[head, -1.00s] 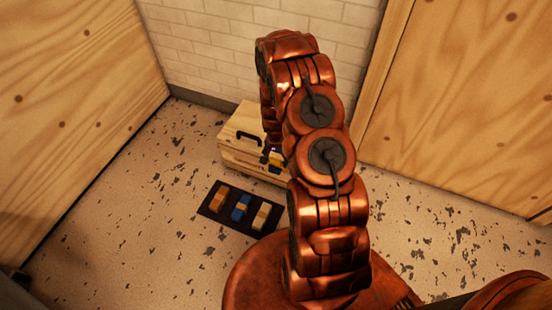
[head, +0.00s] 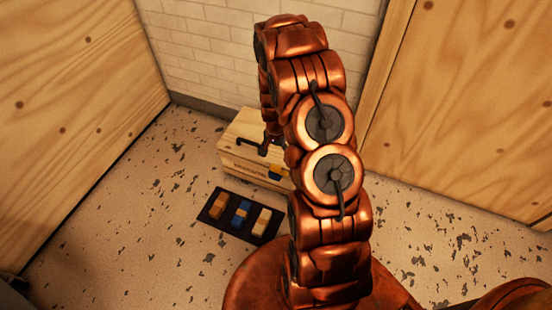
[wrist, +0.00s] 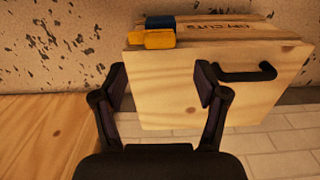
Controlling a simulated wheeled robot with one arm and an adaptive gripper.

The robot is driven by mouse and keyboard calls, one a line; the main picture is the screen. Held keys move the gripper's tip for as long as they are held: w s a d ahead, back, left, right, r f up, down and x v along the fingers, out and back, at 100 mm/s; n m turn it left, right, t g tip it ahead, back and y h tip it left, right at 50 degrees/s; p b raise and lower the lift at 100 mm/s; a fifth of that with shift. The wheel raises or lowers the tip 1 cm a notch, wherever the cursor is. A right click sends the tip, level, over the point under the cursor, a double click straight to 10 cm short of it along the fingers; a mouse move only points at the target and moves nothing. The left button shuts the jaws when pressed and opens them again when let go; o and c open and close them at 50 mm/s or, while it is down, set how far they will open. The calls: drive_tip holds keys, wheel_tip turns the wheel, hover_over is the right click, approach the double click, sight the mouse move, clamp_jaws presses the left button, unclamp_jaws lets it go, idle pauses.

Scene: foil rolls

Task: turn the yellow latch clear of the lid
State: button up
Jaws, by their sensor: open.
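The yellow latch (wrist: 158,39) sits at the lid edge near one corner of the wooden box, beside a dark blue block (wrist: 160,22). It lies sideways, roughly along that edge. In the head view the latch (head: 275,172) shows at the box's front, partly behind my arm. The pale wooden lid (wrist: 165,90) with its black handle (wrist: 247,73) faces the wrist camera; the lid looks closed. My gripper (wrist: 160,82) is open and empty above the lid, its fingers apart from the latch. In the head view my arm hides most of the gripper.
A dark tray (head: 203,216) with orange, blue and tan pieces lies on the speckled floor in front of the box (head: 245,168). A brick wall (head: 210,60) stands behind. Wooden panels (head: 75,110) stand left and right. Floor left of the tray is clear.

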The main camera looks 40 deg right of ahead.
drive_tip(key=shift+r, duration=1.95)
drive_tip(key=s+a+r+n+p, duration=0.25)
drive_tip(key=a+r+p, duration=0.2)
drive_tip(key=r, duration=0.75)
drive_tip(key=s+a+r+n+p, duration=0.1)
drive_tip(key=s+a+r+p, duration=0.4)
drive_tip(key=r, duration=0.6)
drive_tip(key=s+a+r+n+p, duration=0.25)
drive_tip(key=r+p, duration=0.35)
drive_tip(key=r, duration=0.6)
drive_tip(key=s+a+r+n+g+p, duration=0.1)
drive_tip(key=s+a+r+n+p, duration=0.2)
drive_tip(key=s+r+p, duration=0.4)
drive_tip(key=s+a+r+n+p, duration=0.3)
drive_tip(key=s+a+r+p, duration=0.3)
drive_tip(key=s+r, duration=0.7)
wheel_tip(320, 180, up, 4)
drive_tip(key=shift+s+r+g+p, duration=0.2)
drive_tip(key=shift+s+g+p, duration=0.05)
drive_tip(key=shift+g+p, duration=0.15)
drive_tip(key=shift+c, duration=0.2)
